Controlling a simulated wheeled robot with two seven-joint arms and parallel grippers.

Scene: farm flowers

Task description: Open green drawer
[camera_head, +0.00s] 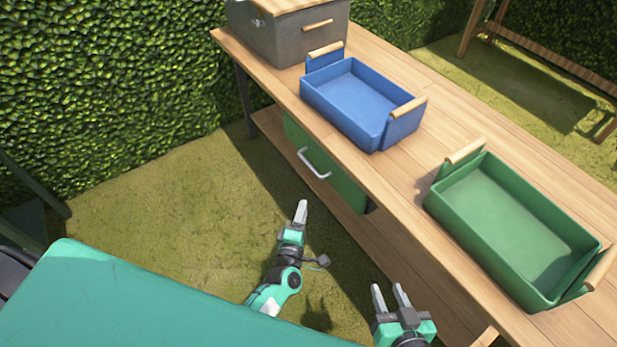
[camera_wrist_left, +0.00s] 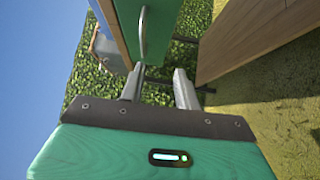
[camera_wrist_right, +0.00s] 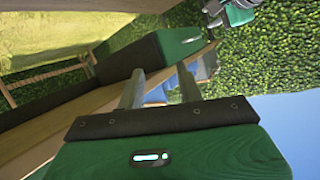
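The green drawer (camera_head: 345,186) sits under the wooden table, with its front flush with the frame as far as I can see. Its pale metal handle (camera_head: 312,164) is a curved bar on the front. In the left wrist view the handle (camera_wrist_left: 143,33) is ahead of the fingers, near the top. My left gripper (camera_head: 301,208) is in front of the drawer, apart from the handle; its two fingers (camera_wrist_left: 158,75) stand apart with nothing between them. My right gripper (camera_head: 388,288) is open and empty, beside the table's near edge.
A blue crate (camera_head: 384,140) and a green crate (camera_head: 463,224) stand on the wooden table (camera_head: 400,178). A grey box (camera_head: 290,40) with a wooden lid is at its far end. A lower shelf (camera_head: 372,238) runs below the drawer. Open grass (camera_head: 170,190) lies to the left.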

